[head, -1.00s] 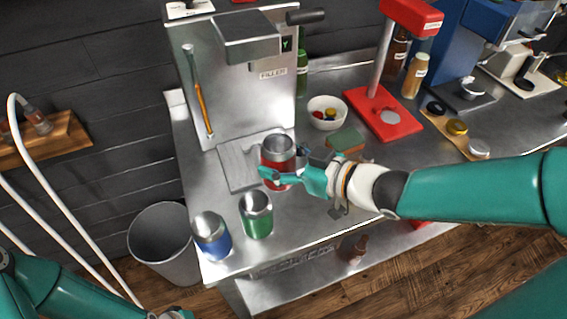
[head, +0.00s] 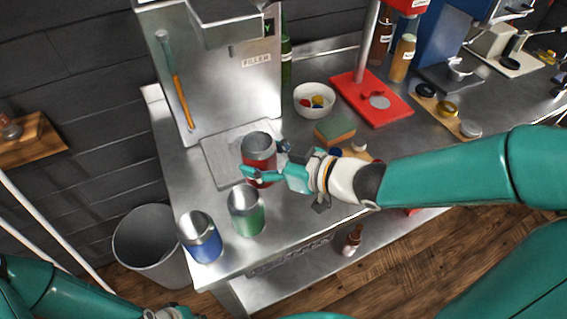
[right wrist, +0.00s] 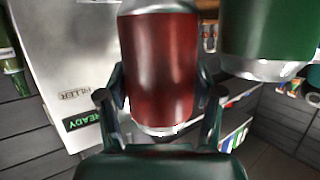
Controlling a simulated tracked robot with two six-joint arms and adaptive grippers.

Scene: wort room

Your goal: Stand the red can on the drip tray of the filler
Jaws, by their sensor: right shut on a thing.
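The red can (head: 259,162), with an open-looking silver top, is in my right gripper (head: 266,172), which is shut around its side. In the right wrist view the red can (right wrist: 160,70) sits between the two fingers. In the head view the can overlaps the front right part of the drip tray (head: 217,163), at the foot of the steel filler (head: 222,95). Whether its base touches the tray is hidden by the fingers. My left gripper (head: 168,313) shows only in part at the bottom edge; its fingers are not clear.
A green can (head: 247,214) and a blue can (head: 201,240) stand near the counter's front left corner, the green one close to my right fingers. A sponge (head: 335,131), a white bowl (head: 314,101) and a red stand (head: 370,98) are to the right. A bin (head: 150,245) stands left of the counter.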

